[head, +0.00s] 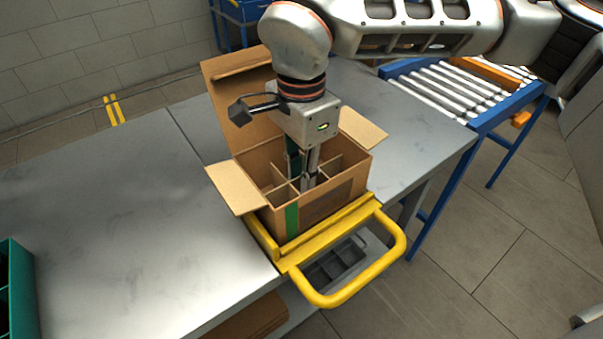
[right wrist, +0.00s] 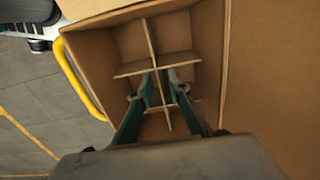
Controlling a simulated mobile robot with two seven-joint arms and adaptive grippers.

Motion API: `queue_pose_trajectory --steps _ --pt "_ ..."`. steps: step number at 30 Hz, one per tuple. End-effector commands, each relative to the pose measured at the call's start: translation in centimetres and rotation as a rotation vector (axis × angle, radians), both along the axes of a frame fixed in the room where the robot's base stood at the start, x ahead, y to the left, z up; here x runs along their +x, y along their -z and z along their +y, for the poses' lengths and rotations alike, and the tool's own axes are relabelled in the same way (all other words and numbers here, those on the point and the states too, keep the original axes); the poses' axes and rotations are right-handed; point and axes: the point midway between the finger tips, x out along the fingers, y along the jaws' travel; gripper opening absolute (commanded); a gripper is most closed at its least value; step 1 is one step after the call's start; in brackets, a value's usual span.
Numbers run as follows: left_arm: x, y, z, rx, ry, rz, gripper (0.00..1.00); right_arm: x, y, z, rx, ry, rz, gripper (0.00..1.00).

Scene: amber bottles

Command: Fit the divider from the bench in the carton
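The open cardboard carton (head: 331,208) stands on the bench's front part, flaps spread. The divider (head: 280,193), a cross of thin brown card strips, is down inside it, its top edges near the rim. In the right wrist view the divider (right wrist: 148,38) splits the carton (right wrist: 92,52) into compartments, which look empty. My right gripper (head: 307,184) points down into the carton. In its wrist view the right gripper's fingers (right wrist: 163,77) are close together on either side of one divider strip, seemingly pinching it. The divider's lower edges are hidden. My left gripper is not in view.
A yellow handle frame (head: 398,262) is in front of the carton at the bench edge. The metal bench (head: 110,230) is clear to the left, except for a green crate (head: 20,300) at the far left. A roller conveyor (head: 450,95) stands at the back right.

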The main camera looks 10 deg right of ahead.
Motion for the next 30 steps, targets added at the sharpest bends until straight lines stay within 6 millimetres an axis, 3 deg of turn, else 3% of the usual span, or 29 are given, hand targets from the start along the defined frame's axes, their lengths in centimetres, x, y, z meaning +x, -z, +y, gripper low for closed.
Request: queue_pose_trajectory --steps 13,30 --pt "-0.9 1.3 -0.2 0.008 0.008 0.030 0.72 0.1 -0.5 0.0 0.000 0.001 -0.001 0.24" --pt "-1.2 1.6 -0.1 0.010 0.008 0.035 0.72 0.0 -7.2 0.0 0.000 0.001 0.003 0.24"
